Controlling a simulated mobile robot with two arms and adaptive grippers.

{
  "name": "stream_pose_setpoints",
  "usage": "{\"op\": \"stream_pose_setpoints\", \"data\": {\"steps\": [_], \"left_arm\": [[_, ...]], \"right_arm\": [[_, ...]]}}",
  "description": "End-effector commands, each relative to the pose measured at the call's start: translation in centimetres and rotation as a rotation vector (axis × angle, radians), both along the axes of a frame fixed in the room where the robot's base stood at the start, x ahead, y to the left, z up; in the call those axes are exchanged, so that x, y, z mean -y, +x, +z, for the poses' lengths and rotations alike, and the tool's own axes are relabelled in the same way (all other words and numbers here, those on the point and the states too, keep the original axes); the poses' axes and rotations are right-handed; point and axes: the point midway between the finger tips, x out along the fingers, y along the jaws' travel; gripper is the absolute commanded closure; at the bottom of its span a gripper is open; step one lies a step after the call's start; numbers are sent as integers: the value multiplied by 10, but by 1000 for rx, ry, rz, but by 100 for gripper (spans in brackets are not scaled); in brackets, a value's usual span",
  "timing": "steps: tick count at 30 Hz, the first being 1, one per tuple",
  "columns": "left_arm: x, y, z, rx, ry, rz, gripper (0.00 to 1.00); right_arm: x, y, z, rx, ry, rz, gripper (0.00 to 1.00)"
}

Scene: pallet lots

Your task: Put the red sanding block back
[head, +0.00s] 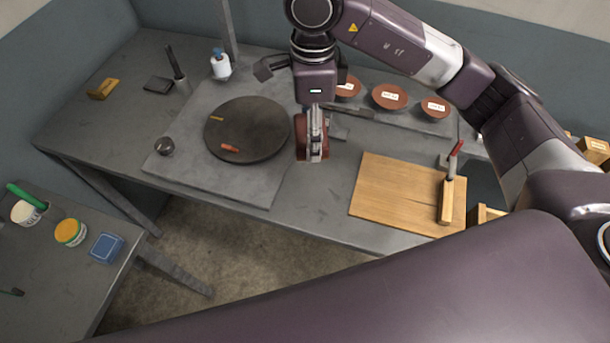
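My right gripper (316,150) is low over the front middle of the grey bench, just right of the dark round plate. A red block (301,138), which looks like the red sanding block, sits at its fingers with a pale strip along its bottom edge. The gripper appears shut on it, and the fingers hide part of it. I cannot tell whether the block touches the bench. My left gripper is not in view.
The dark round plate (246,143) holds a small red piece (230,148). The front bench strip is clear.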

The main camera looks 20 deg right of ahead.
Motion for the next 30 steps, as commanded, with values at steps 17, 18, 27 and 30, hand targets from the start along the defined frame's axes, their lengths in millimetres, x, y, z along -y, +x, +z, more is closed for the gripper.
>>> {"op": "stream_pose_setpoints", "data": {"steps": [17, 18, 27, 30], "left_arm": [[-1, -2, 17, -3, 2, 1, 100], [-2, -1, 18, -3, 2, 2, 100], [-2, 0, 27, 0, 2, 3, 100], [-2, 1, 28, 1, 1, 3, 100]], "right_arm": [[0, -1, -123, -3, 1, 1, 57], [0, 0, -127, -2, 0, 0, 57], [-1, -1, -163, -5, 1, 0, 57], [-1, 0, -172, -1, 0, 1, 57]]}}
